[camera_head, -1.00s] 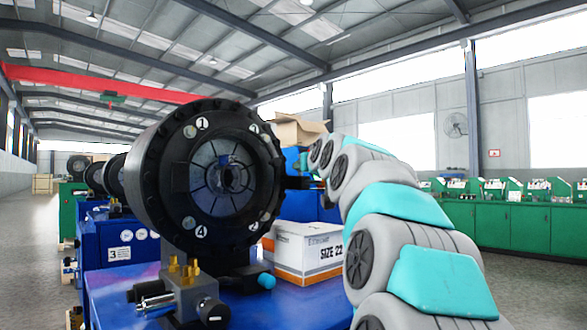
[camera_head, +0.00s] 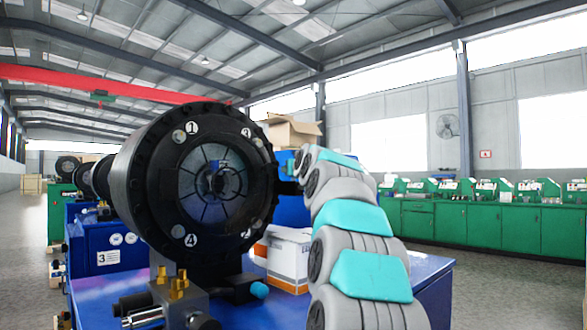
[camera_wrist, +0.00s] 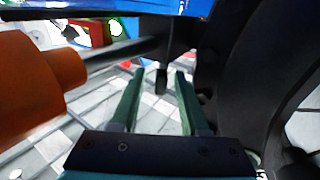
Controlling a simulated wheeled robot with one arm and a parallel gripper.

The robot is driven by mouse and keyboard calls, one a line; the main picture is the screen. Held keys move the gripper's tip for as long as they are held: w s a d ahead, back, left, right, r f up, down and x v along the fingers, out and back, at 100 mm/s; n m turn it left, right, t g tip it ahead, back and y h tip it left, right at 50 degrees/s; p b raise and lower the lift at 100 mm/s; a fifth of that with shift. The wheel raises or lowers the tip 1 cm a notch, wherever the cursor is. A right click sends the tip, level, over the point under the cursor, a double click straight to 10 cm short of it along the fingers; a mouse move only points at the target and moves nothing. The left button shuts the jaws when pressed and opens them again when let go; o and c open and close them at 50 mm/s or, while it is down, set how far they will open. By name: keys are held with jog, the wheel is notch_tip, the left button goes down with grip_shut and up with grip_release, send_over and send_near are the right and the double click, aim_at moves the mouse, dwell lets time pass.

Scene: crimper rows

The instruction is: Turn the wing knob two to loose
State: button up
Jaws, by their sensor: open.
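The black round crimper head (camera_head: 150,190) stands on a blue bench in the head view, with numbered marks around its face. The mark that looks like 2 (camera_head: 259,226) is at its lower right. My gripper (camera_wrist: 160,75) shows in the wrist view with two green fingers apart. A small narrow dark piece (camera_wrist: 161,80) stands between or just beyond the fingertips, below a dark block; it may be the wing knob, but I cannot tell, nor whether it touches a finger. In the head view my arm reaches the head's right side, and the fingers cannot be made out.
A thick orange cylinder (camera_wrist: 38,85) on a grey rod is left of my fingers. A large dark curved body (camera_wrist: 250,70) is close on the right. A white carton (camera_head: 290,257) sits on the bench (camera_head: 420,275) behind the head. Green machines (camera_head: 480,225) stand farther right.

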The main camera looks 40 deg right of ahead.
jog(key=shift+w+d, duration=0.15)
jog(key=shift+w, duration=0.1)
jog(key=shift+c, duration=0.3)
grip_shut()
